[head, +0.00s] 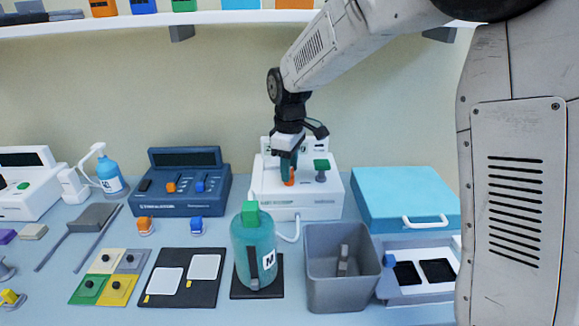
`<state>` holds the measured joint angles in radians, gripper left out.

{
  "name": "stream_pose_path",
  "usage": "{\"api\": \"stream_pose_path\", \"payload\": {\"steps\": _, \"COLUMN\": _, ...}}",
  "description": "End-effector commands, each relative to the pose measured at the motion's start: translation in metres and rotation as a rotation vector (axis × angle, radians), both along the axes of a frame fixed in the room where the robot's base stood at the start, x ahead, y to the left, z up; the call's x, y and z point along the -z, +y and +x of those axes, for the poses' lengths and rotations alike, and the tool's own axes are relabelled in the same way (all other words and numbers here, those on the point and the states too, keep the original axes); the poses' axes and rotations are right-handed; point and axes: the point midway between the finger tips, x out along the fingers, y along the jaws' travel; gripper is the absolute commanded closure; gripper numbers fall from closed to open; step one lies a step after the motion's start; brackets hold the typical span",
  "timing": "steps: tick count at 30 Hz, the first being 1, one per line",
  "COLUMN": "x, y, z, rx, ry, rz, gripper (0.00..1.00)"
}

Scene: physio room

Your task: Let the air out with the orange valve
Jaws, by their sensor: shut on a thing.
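The orange valve (289,178) is on the front upper part of a white machine (263,207) at the back of the table. My gripper (289,165) comes down on it from above and is shut on it. The dark fingers cover most of the valve, so only a bit of orange shows. A second knob with a green top (321,168) stands just right of my gripper on the same machine. A pale hose (291,236) leads from the machine's front.
A teal bottle (253,242) and a grey bin (331,240) stand in front of the machine. A blue stimulator unit (183,179) is to the left, a blue case (404,196) to the right. A shelf (240,17) runs above.

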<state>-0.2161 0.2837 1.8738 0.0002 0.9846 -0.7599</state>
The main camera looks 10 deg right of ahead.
Motion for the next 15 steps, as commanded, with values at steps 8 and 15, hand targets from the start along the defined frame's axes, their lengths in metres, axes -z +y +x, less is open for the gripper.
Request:
{"api": "stream_pose_path", "payload": {"steps": 8, "x": -0.0008, "y": -0.0006, "z": 0.0000, "rx": 0.261, "ry": -0.001, "rz": 0.000, "gripper": 0.86}}
{"api": "stream_pose_path", "payload": {"steps": 15, "x": -0.0009, "y": -0.0009, "z": -0.0003, "rx": 0.489, "ry": -0.001, "rz": 0.000, "gripper": 0.86}}
